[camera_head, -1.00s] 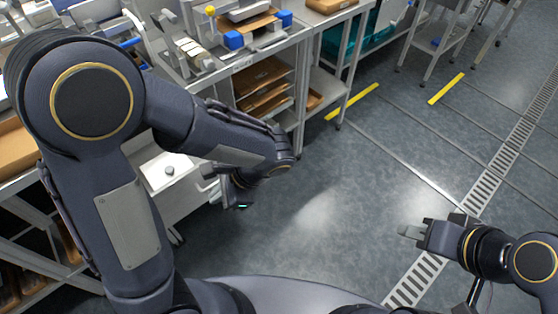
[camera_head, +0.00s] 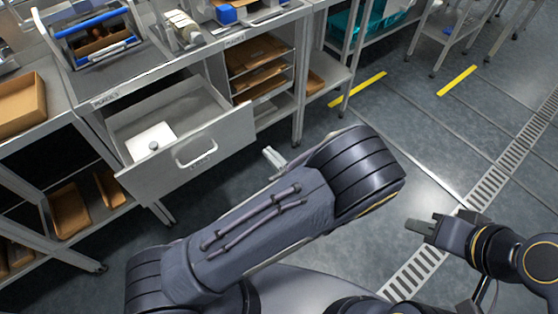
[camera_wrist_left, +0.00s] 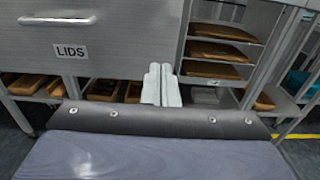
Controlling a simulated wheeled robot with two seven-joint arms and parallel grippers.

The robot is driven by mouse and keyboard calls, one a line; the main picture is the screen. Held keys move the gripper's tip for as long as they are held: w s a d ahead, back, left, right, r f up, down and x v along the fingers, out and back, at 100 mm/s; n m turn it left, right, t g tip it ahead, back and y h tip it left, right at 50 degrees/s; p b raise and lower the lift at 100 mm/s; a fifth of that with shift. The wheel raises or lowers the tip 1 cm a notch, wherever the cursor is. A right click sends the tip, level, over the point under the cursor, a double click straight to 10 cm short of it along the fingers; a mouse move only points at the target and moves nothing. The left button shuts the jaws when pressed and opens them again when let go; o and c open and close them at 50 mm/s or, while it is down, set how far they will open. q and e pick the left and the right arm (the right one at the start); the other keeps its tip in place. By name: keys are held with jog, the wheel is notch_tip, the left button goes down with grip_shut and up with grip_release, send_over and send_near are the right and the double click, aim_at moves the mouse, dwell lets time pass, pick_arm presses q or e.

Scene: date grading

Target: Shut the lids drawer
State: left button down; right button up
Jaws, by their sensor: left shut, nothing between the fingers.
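The lids drawer (camera_head: 232,132) is pulled out from the grey bench, and a white lid with a grey knob (camera_head: 150,140) lies inside it. Its front carries a bar handle (camera_head: 197,152). In the left wrist view the drawer front (camera_wrist_left: 120,35) fills the upper left, with a LIDS label (camera_wrist_left: 70,51). My left gripper (camera_head: 272,157) is shut and empty, right of the drawer front and apart from it in the head view. Its fingers (camera_wrist_left: 161,84) show near the front's lower right corner in the wrist view. My right gripper (camera_head: 422,227) hangs over the floor at the right; its finger gap is unclear.
Shelves with brown trays (camera_head: 258,75) stand right of the drawer. A blue-handled caddy (camera_head: 95,35) sits on the bench above. A brown box (camera_head: 20,103) stands on the left bench. The floor in front of the drawer is clear apart from my left arm.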

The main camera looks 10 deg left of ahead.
aim_at(246, 128)
pick_arm(q)
jog(key=x, duration=0.8)
jog(key=shift+w+a, duration=0.2)
jog(key=shift+a, duration=0.15)
pick_arm(e)
jog(key=shift+r, duration=0.1)
